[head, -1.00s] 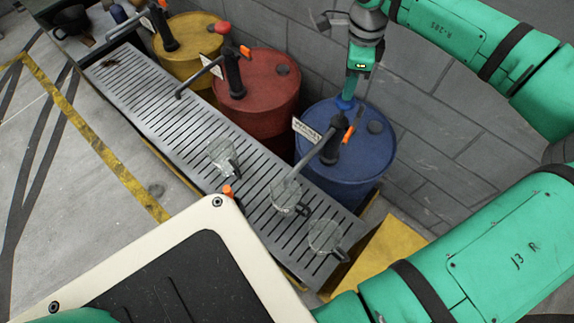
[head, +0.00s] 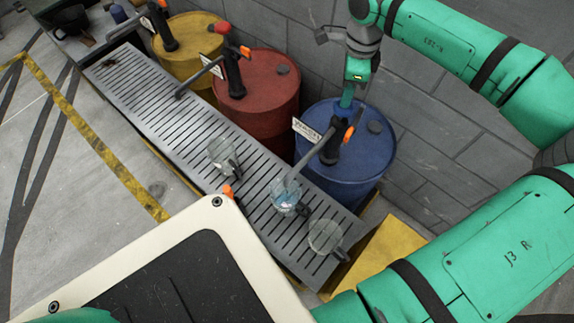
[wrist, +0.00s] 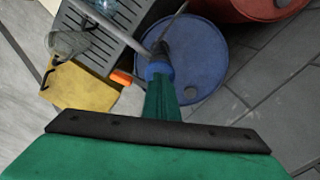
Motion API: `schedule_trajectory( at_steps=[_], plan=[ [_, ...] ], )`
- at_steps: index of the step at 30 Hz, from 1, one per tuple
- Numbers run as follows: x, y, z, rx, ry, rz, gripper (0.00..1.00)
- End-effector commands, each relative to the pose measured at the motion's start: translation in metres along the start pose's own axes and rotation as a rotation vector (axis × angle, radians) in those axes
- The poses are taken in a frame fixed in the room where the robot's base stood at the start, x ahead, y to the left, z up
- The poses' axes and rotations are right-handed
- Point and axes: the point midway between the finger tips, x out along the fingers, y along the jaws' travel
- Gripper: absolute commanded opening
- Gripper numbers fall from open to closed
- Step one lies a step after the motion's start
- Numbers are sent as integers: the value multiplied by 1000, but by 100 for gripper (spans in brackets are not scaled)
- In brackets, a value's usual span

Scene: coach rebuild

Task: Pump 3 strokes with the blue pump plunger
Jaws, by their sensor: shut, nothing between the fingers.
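The blue drum (head: 352,160) stands against the wall with a dark pump (head: 331,147) on its lid. The pump's grey spout (head: 310,160) reaches over a clear jug (head: 285,198) holding some light-blue liquid. My gripper (head: 346,102) is shut, points down, and stands right over the pump, its tip apparently touching the top of the plunger. The blue plunger (wrist: 159,70) shows in the wrist view just beyond my closed green fingers (wrist: 162,97); in the head view I cannot make it out clearly.
A slotted metal bench (head: 150,104) runs in front of the drums. Two more clear jugs stand on it, one left (head: 222,155) and one right (head: 325,237). The red drum (head: 268,95) and yellow drum (head: 190,42), with their own pumps, stand farther left. The grey wall is close behind.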

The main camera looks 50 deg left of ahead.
Motion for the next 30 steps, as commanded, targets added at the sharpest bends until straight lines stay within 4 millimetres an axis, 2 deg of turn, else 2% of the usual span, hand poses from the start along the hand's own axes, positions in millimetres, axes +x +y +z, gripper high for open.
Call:
schedule_trajectory(
  at_steps=[22,30],
  plan=[
    [24,1,0,0,0,4,0],
    [26,2,-1,1,-1,5,0]
  ],
)
